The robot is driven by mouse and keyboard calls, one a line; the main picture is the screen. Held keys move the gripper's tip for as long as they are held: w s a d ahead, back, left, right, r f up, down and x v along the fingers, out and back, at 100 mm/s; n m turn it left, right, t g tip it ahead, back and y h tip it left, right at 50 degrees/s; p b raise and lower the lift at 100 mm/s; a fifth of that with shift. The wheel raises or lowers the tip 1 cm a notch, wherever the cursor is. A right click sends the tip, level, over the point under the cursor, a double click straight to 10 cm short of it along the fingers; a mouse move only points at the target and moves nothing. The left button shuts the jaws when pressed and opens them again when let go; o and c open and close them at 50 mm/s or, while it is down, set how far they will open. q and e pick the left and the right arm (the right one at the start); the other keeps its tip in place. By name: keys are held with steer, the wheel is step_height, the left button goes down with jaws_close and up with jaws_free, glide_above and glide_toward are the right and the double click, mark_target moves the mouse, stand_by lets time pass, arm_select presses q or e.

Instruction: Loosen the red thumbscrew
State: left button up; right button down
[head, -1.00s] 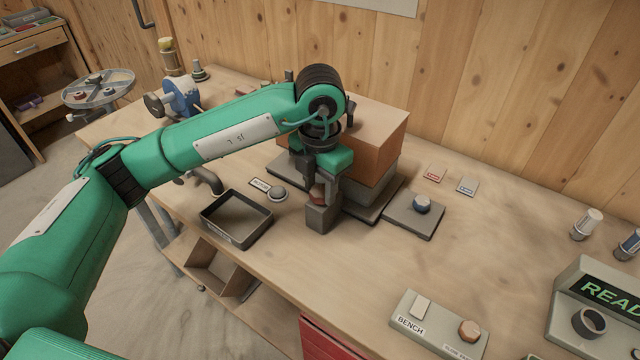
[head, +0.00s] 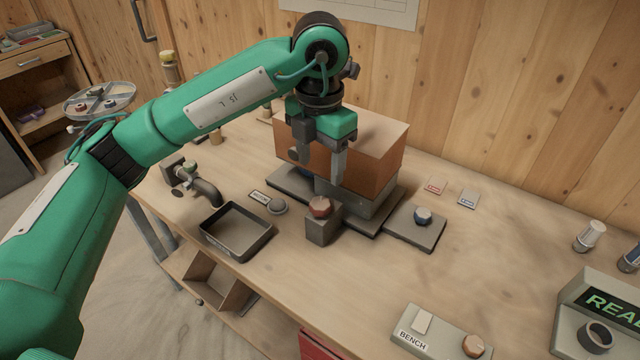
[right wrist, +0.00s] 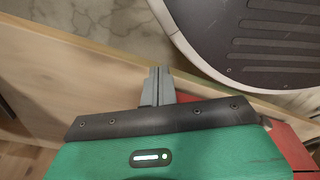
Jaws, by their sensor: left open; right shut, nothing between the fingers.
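The red thumbscrew (head: 320,207) sits on top of a small grey block (head: 323,230) on the workbench, in front of the mixer's brown box. Its red knob shows clearly in the head view; I cannot tell how far it is turned. My left gripper (head: 319,168) is open and empty above and slightly behind it in the picture, with its fingers pointing down and apart from the knob. My right gripper (right wrist: 158,84) shows only in the right wrist view; its fingers are shut together with nothing between them, away from the thumbscrew.
The brown box (head: 375,150) stands close behind the block. A blue knob on a grey plate (head: 415,235) is to the right, a black tray (head: 237,232) to the left. A bench control box (head: 425,335) lies near the front. The bench's right middle is mostly clear.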

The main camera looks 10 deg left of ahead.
arm_select(q)
steer(key=shift+r, duration=2.5)
